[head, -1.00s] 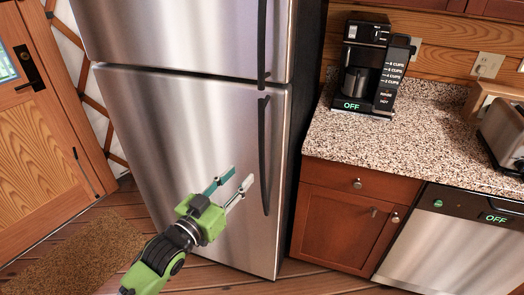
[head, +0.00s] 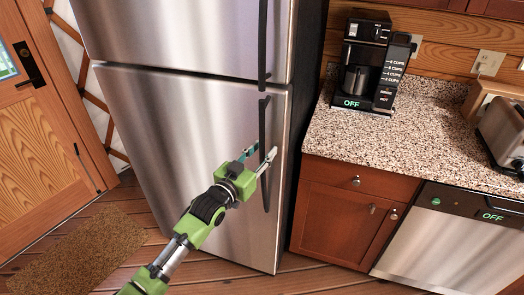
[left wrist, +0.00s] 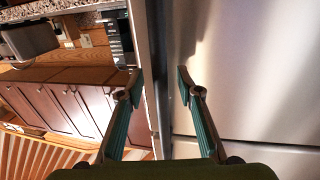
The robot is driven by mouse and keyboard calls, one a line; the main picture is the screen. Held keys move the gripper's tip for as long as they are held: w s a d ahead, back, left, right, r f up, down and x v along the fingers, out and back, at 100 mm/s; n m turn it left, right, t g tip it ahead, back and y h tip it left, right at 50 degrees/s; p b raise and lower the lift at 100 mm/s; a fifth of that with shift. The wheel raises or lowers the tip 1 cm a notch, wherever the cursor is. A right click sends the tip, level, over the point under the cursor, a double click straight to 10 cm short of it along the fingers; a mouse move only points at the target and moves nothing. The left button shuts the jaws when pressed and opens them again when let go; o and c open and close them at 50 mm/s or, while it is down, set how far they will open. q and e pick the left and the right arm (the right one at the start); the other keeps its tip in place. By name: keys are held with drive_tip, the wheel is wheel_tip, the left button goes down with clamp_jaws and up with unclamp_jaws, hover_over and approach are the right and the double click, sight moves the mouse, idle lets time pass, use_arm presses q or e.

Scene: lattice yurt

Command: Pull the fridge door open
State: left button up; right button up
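The stainless steel fridge (head: 175,50) stands upright with its upper and lower doors shut. The lower door (head: 165,130) has a long black vertical handle (head: 265,115) near its right edge. My left gripper (head: 262,153) is open at the middle of this handle, with one fingertip on each side of it in the head view. I cannot tell whether the fingers touch it. In the left wrist view the fingers (left wrist: 158,85) are apart, with a dark strip between them and the steel door (left wrist: 250,60) to the right. My right gripper is not in view.
A granite counter (head: 335,130) with a coffee maker (head: 365,65) and a toaster (head: 503,130) stands right of the fridge, above a wooden cabinet (head: 335,215) and a dishwasher (head: 440,245). A wooden door (head: 45,130) and mat (head: 80,250) are at left. Wood floor lies before the fridge.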

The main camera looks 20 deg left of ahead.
use_arm(q)
clamp_jaws()
